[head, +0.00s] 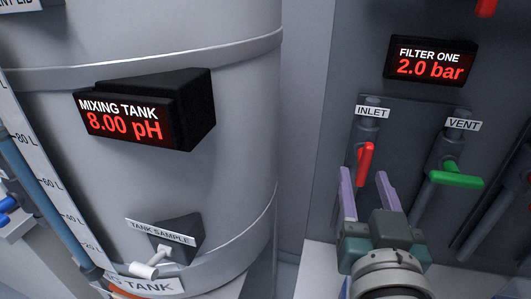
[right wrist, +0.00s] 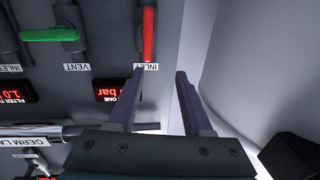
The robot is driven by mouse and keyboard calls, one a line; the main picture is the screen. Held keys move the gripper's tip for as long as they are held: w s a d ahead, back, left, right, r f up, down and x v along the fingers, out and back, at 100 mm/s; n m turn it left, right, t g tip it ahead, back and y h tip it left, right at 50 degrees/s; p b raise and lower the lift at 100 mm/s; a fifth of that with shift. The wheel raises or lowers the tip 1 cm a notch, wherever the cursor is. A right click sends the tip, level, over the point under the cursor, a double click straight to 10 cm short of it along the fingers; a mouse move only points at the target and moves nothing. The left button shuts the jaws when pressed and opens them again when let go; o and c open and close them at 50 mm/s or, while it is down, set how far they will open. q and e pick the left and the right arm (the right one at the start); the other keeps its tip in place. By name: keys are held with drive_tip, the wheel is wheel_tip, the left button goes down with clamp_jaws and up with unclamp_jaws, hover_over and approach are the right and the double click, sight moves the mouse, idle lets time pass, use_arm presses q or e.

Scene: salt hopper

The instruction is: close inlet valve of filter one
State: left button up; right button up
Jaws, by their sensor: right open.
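The red inlet valve handle (head: 366,160) of filter one hangs below the INLET label (head: 372,112) in the head view, in line with its pipe. My right gripper (head: 363,176) is open and empty, just below the handle, with its two purple fingers pointing up toward it. In the right wrist view, where labels show upside down, the red handle (right wrist: 148,35) lies beyond the fingertips of my right gripper (right wrist: 159,73), nearer the left finger. I cannot tell whether a finger touches the handle. The left gripper is not in view.
The green vent handle (head: 455,179) sits crosswise to its pipe, right of the inlet. The filter one display (head: 431,62) reads 2.0 bar. The mixing tank (head: 235,130) stands left, with its display (head: 130,118) and sample tap (head: 147,269) protruding.

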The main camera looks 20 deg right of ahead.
sight(366, 165)
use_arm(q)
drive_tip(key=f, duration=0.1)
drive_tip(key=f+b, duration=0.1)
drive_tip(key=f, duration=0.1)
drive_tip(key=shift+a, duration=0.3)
use_arm(e)
drive_tip(key=w+d+f, duration=0.1)
drive_tip(key=w+d, duration=0.1)
drive_tip(key=w+d+h, duration=0.1)
drive_tip(key=w+d, duration=0.1)
drive_tip(key=w, duration=0.1)
drive_tip(key=w+d+f+m+g+h, duration=0.1)
drive_tip(key=w+d, duration=0.1)
drive_tip(key=shift+w+f, duration=0.3)
drive_tip(key=shift+w, duration=0.1)
drive_tip(key=shift+a, duration=0.1)
drive_tip(key=shift+c, duration=0.2)
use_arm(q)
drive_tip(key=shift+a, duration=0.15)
use_arm(e)
clamp_jaws()
